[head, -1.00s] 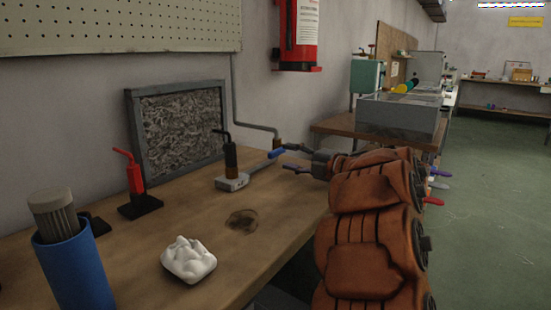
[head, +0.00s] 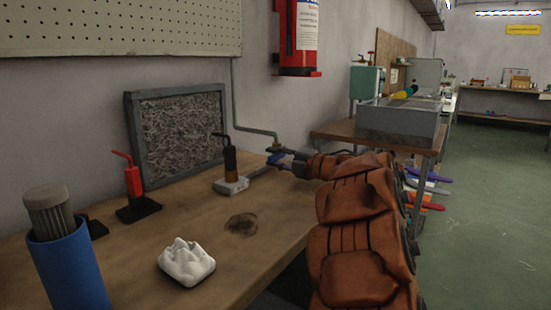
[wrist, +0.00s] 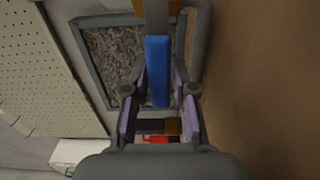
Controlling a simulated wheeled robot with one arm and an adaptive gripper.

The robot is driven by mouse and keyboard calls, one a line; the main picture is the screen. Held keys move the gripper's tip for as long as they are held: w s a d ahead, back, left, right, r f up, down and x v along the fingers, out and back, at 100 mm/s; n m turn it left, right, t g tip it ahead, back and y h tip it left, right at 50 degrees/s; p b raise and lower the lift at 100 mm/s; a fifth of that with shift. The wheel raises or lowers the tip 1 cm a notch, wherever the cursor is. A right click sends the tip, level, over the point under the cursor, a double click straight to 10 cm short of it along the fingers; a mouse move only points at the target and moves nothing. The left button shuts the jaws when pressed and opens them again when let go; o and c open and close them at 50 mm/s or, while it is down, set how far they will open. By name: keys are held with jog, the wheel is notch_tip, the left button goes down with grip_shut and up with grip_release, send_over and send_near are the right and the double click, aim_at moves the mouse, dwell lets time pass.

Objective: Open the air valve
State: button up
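The air valve shows as a blue lever handle (head: 276,157) at the lower end of a grey pipe (head: 234,100) that runs down the wall and bends right behind the bench. In the wrist view the blue handle (wrist: 158,70) lies lengthwise between my two purple-padded fingers. My gripper (head: 286,163) is at the handle in the head view, its fingertips partly overlapping it. The fingers (wrist: 160,92) are apart, one on each side of the handle, with narrow gaps. Whether a pad touches it I cannot tell. The valve body is mostly hidden.
On the wooden bench (head: 150,245) stand a black-handled tool on a pale block (head: 231,186), a red tool (head: 133,180), a blue cup (head: 70,270) and a white lumpy piece (head: 186,262). A framed grey mesh panel (head: 130,125) leans on the wall. A red extinguisher (head: 297,40) hangs above.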

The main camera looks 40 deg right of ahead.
grip_shut()
